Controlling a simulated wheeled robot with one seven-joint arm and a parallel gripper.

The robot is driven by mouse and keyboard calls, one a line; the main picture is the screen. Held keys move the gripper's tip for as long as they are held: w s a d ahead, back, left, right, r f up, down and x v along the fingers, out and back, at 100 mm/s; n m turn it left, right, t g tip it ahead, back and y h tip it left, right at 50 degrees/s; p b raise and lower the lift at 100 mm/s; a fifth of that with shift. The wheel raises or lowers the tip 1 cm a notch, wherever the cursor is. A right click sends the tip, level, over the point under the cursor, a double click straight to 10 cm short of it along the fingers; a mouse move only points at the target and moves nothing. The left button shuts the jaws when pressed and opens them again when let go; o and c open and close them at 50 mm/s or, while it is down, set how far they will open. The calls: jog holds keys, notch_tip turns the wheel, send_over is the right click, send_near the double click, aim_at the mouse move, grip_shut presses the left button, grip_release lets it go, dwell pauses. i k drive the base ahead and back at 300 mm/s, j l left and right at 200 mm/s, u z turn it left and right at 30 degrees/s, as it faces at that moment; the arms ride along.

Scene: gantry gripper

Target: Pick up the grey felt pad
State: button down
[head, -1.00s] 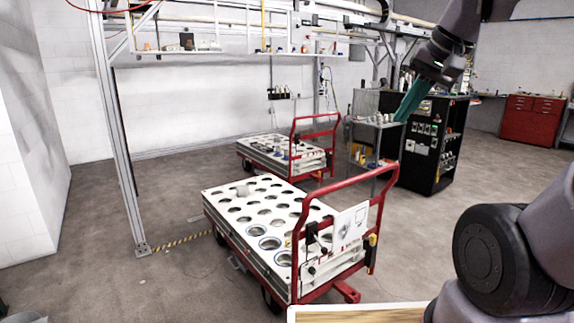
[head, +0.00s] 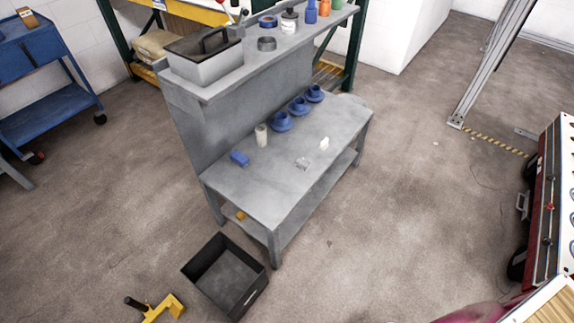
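I cannot clearly make out a grey felt pad. A small, flat, pale grey patch (head: 303,163) lies on the top of the low grey workbench (head: 265,190) and may be it, but it is too small to tell. Around it on the bench are a small white object (head: 324,143), an off-white cylinder (head: 261,135), a blue block (head: 239,158) and blue round flanged parts (head: 281,122). My gripper is not in this view, so its distance from the bench does not show.
The bench's upper shelf holds a grey tote (head: 205,62) and several bottles. A black open crate (head: 225,275) and a yellow tool (head: 165,307) are on the floor in front. A blue cart (head: 45,75) stands left. Floor right of the bench is clear.

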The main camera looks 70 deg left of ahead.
aim_at(303, 163)
jog(key=u, duration=2.4)
jog(key=z, duration=2.3)
jog(key=u, duration=2.3)
jog(key=i+l+z, duration=0.2)
jog(key=i, duration=0.35)
jog(key=l, duration=0.1)
